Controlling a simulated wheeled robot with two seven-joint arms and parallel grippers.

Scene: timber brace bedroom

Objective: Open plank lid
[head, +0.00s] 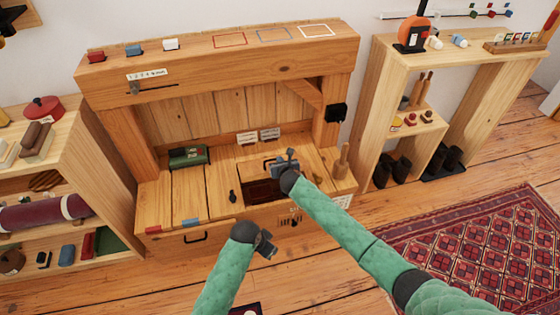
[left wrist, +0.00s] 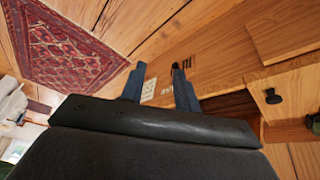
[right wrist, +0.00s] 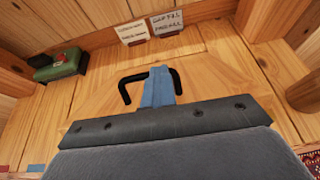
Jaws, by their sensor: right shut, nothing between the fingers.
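The plank lid (right wrist: 110,106) is a pale wooden board in the desk's top, with a black bent handle (right wrist: 125,92). The handle also shows in the head view (head: 267,164). A dark reddish opening (head: 262,192) lies on the near side of the plank. My right gripper (head: 291,155) is over the plank at the handle, its blue fingers (right wrist: 161,84) shut together and hiding the handle's middle. I cannot tell whether they touch it. My left gripper (head: 268,246) hangs in front of the desk, with its fingers (left wrist: 158,84) apart and empty.
A black knob (head: 233,196) stands left of the opening. A green box (head: 188,156) sits at the desk's back left, with two small cards (head: 258,136) at the back. A post and overhead beam (head: 230,70) frame the desk.

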